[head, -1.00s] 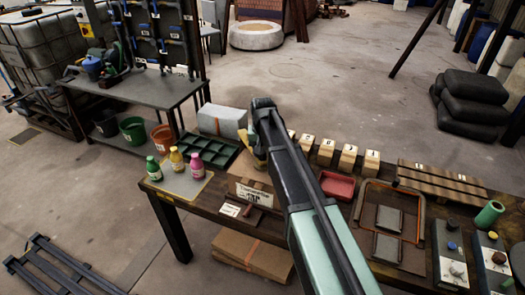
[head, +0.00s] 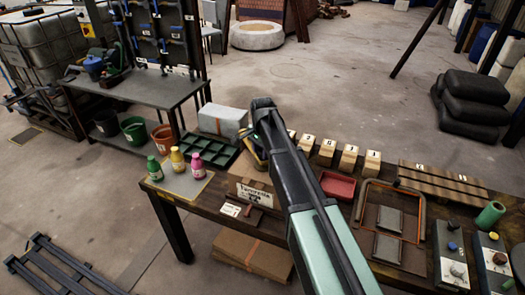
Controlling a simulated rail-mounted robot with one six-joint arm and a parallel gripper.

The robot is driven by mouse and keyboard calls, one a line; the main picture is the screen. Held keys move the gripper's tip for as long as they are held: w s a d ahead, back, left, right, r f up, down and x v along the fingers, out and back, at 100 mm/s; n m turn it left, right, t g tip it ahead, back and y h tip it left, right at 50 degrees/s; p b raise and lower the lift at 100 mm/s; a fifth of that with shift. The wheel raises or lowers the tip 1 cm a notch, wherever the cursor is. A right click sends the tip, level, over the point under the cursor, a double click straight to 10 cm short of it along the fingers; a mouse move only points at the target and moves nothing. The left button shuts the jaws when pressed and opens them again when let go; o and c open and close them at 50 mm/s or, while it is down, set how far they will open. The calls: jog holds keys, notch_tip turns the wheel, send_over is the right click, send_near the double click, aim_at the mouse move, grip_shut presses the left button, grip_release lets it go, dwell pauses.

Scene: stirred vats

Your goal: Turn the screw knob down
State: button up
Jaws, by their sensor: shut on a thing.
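I cannot pick out a screw knob for certain. Two control boxes stand at the table's right end in the head view. My arm reaches from the bottom over the middle of the table. Its far end bends away behind the dark joint, so my gripper and whatever it touches are hidden.
The wooden table (head: 210,207) holds a green compartment tray (head: 208,147), three coloured bottles, a cardboard box (head: 252,190), a red tray (head: 338,186), a row of numbered wooden blocks and a framed panel (head: 402,205). A grey workbench (head: 140,92) stands behind left.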

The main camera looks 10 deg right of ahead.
jog(key=shift+m, duration=0.5)
jog(key=o, duration=0.9)
notch_tip(320, 180, up, 11)
jog(key=p, duration=1)
jog(key=shift+f+p, duration=0.1)
jog(key=shift+p, duration=0.3)
